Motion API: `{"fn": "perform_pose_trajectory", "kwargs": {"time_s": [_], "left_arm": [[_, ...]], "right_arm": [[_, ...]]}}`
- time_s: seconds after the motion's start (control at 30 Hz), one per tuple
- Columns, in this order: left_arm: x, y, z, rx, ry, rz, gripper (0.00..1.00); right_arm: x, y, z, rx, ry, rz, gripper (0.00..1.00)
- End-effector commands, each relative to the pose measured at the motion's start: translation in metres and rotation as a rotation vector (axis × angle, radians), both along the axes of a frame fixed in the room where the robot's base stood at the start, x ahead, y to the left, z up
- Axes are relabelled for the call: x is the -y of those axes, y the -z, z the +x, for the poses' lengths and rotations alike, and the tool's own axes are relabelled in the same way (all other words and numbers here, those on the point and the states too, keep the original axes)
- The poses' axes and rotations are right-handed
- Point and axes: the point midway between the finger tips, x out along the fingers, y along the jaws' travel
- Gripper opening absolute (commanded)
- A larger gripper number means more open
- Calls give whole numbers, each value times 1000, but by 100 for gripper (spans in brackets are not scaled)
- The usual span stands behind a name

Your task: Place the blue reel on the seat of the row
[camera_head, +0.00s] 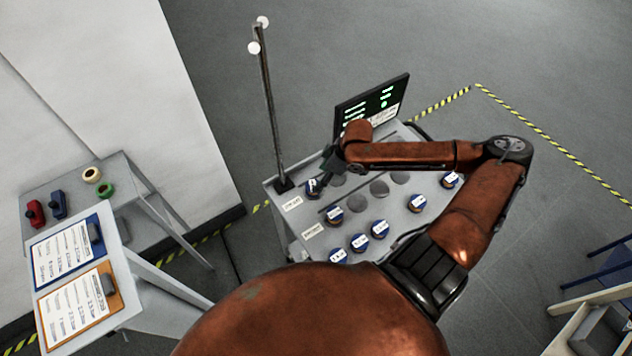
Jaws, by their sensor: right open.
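Several reels with blue tops and white labels stand on a grey trolley top (292,222). One blue reel (313,188) is at its left end, near the foot of the pole. My right gripper (321,179) is open right at this reel; I cannot tell whether the fingers touch it. Other blue reels are at the left middle (334,215), along the front (380,229) and at the right (449,180). Bare dark round seats show in the middle (379,188) and toward the back (400,177). My left gripper is out of view.
A thin pole (267,105) rises from the trolley's left corner beside my gripper. A screen (371,106) stands at the back. My right arm crosses above the trolley's right side. A side table (134,181) with tape rolls and clipboards stand at left.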

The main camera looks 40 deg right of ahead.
Motion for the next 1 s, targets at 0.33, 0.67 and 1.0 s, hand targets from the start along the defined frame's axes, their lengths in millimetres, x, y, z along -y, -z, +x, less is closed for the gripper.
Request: {"fn": "perform_pose_trajectory", "kwargs": {"time_s": [0.33,0.67,1.0], "left_arm": [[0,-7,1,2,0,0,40],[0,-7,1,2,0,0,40],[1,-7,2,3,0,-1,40]], "right_arm": [[9,-37,-13,-1,1,0,58],[9,-39,-13,-1,1,1,58],[9,-39,-13,-1,1,1,58]]}}
